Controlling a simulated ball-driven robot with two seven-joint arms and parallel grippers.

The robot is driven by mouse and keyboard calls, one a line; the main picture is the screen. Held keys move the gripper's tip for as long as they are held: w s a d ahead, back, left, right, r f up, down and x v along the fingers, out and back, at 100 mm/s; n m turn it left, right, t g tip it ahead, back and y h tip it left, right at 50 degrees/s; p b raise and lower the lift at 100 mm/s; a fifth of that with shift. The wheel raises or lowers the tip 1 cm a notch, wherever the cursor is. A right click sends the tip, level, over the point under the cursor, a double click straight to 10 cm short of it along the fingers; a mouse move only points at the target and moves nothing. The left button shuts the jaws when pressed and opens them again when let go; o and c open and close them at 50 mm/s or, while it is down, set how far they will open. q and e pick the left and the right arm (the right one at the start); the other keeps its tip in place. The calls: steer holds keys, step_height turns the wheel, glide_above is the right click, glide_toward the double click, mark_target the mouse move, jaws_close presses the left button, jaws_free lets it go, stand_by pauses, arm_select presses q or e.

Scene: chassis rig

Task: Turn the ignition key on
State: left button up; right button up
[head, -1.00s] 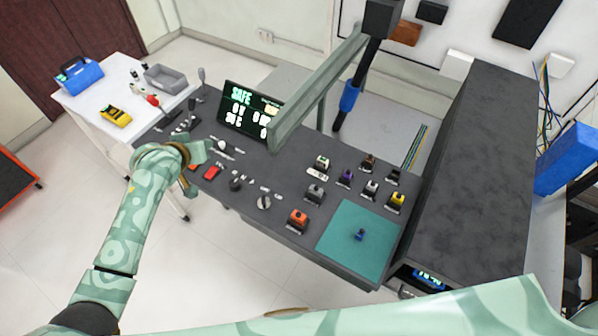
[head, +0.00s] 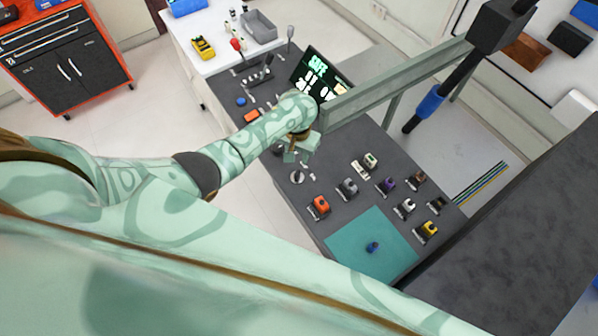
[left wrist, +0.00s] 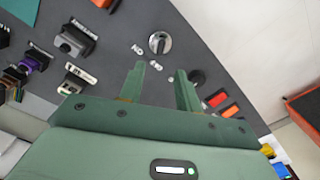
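The ignition switch (left wrist: 160,43) is a round silver dial with a dark bar across it. It lies just beyond my left fingertips in the left wrist view, with small white labels beside it. It also shows on the dark console (head: 340,205) as a round dial (head: 297,177) in the head view. My left gripper (left wrist: 161,69) is open and empty, its two green fingers apart above the console. In the head view the left gripper (head: 300,148) is just above the dial in the picture. My right gripper is not in view.
A dark knob (left wrist: 197,77) sits by the right finger. Several coloured blocks, such as an orange one (head: 319,206), stand on the console near a teal mat (head: 345,247). A lit screen (head: 317,72) and a green beam (head: 400,82) are close to my left arm.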

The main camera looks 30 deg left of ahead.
mark_target(297, 172)
arm_select(q)
step_height(297, 172, down, 10)
steer(key=b, duration=0.5)
steer(key=shift+a, duration=0.1)
jaws_close()
